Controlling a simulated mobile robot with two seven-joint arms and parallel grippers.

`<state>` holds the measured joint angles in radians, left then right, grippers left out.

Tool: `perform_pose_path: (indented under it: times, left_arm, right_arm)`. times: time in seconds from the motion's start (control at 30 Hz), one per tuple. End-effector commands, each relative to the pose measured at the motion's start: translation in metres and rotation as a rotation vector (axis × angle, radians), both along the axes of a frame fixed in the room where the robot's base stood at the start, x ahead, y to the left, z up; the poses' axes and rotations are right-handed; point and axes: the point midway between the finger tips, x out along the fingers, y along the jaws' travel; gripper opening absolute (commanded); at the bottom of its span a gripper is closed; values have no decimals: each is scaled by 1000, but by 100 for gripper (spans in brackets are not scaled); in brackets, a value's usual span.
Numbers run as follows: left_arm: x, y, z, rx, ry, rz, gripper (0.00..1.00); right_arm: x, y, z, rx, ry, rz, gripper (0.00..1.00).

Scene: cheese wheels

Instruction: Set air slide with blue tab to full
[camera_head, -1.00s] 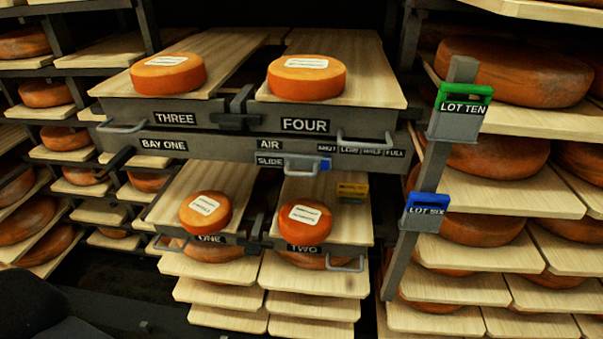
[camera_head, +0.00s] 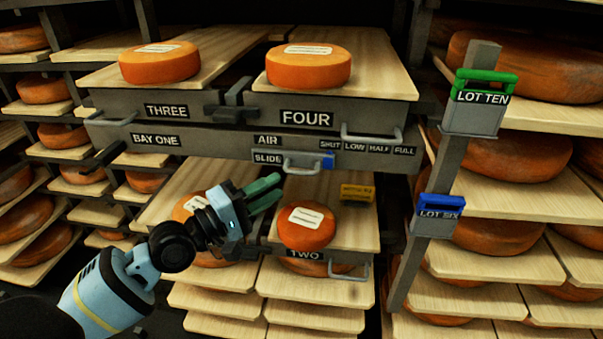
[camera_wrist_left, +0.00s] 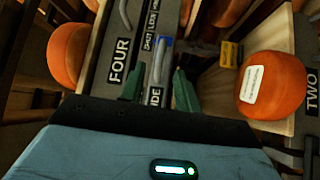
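The air slide (camera_head: 268,157) is a grey bar labelled SLIDE, with a small handle (camera_head: 302,166) and a blue tab (camera_head: 328,161) at its right end. The tab sits under the SHUT mark (camera_head: 330,144), left of LOW, HALF and the FULL mark (camera_head: 404,150). My left gripper (camera_head: 279,190) is below and slightly left of the handle, with its green fingers apart and nothing between them. In the left wrist view, the handle (camera_wrist_left: 157,62) and blue tab (camera_wrist_left: 166,43) lie ahead of the open fingers (camera_wrist_left: 158,88). My right gripper is not in view.
Cheese wheel TWO (camera_head: 307,225) stands on its board close to the left gripper. A yellow tag (camera_head: 357,193) lies below the slide. An upright post with the LOT TEN tag (camera_head: 481,98) and LOT SIX tag (camera_head: 439,214) stands at the right. Drawer FOUR (camera_head: 340,112) is above.

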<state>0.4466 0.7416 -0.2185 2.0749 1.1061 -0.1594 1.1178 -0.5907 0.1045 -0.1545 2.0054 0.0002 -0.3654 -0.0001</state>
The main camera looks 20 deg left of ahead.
Motion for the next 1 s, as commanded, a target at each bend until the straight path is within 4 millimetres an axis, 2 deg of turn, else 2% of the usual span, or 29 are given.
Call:
perform_pose_path:
  times: [0.17,0.6,1.0]
  left_arm:
    - [11,-6,3,-2,-3,2,32]
    - [59,-37,11,2,-3,2,32]
    - [65,-41,10,4,0,1,32]
  right_arm:
    - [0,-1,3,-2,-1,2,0]
    - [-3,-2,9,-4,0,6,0]
    - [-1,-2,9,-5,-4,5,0]
